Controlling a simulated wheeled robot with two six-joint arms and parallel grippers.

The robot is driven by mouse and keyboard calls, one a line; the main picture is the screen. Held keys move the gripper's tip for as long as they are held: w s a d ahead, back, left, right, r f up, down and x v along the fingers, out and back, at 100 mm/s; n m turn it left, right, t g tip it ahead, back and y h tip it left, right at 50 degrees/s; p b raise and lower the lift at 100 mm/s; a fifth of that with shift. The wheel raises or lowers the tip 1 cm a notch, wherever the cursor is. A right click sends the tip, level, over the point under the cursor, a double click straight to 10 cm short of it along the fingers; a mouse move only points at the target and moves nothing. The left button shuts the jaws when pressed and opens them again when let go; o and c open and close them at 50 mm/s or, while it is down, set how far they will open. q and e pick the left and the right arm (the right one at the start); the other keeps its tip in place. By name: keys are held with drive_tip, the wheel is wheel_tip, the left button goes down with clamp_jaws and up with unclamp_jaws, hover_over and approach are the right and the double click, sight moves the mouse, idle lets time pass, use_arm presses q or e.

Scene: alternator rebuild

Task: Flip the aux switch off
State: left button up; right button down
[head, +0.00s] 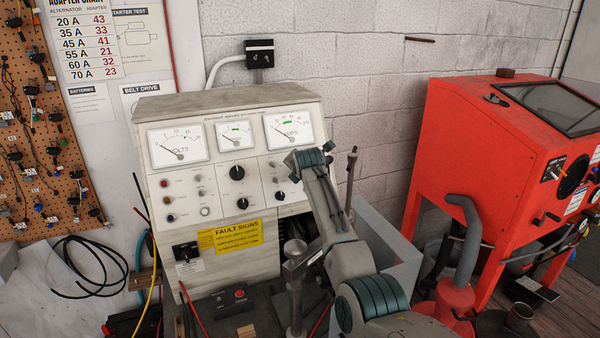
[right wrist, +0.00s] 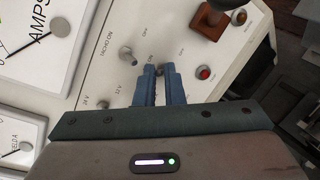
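The grey test bench panel (head: 232,183) carries meters, knobs and several small switches. In the right wrist view, a small switch (right wrist: 160,70) sits at the tips of my right gripper (right wrist: 160,75). Its blue fingers are almost together with a thin gap. I cannot tell whether they touch the switch lever, and no aux label is readable. Another metal toggle (right wrist: 128,55) stands to the left by the "TACHO ON" lettering. In the head view, my right arm reaches up to the panel's right side and hides that corner. My left gripper is not in view.
A red lamp (right wrist: 205,73) and a brown-based lever (right wrist: 212,18) are right of the fingers in the wrist view. A red blast cabinet (head: 450,140) stands at right in the head view. A yellow fault sign (head: 232,236) is on the bench's lower front.

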drive_tip(key=shift+s+f+t+b, duration=0.1)
drive_tip(key=shift+f+t+b, duration=0.2)
drive_tip(key=shift+b, duration=0.2)
drive_tip(key=shift+s+f+t+b, duration=0.15)
drive_tip(key=shift+f+t+b, duration=0.1)
drive_tip(key=shift+t+b, duration=0.6)
drive_tip(key=shift+r+t+b, duration=0.1)
drive_tip(key=shift+t+b, duration=0.15)
drive_tip(key=shift+b, duration=0.3)
drive_tip(key=shift+r, duration=0.1)
drive_tip(key=shift+d, duration=0.1)
drive_tip(key=c, duration=1.6)
unclamp_jaws()
drive_tip(key=shift+s, duration=0.1)
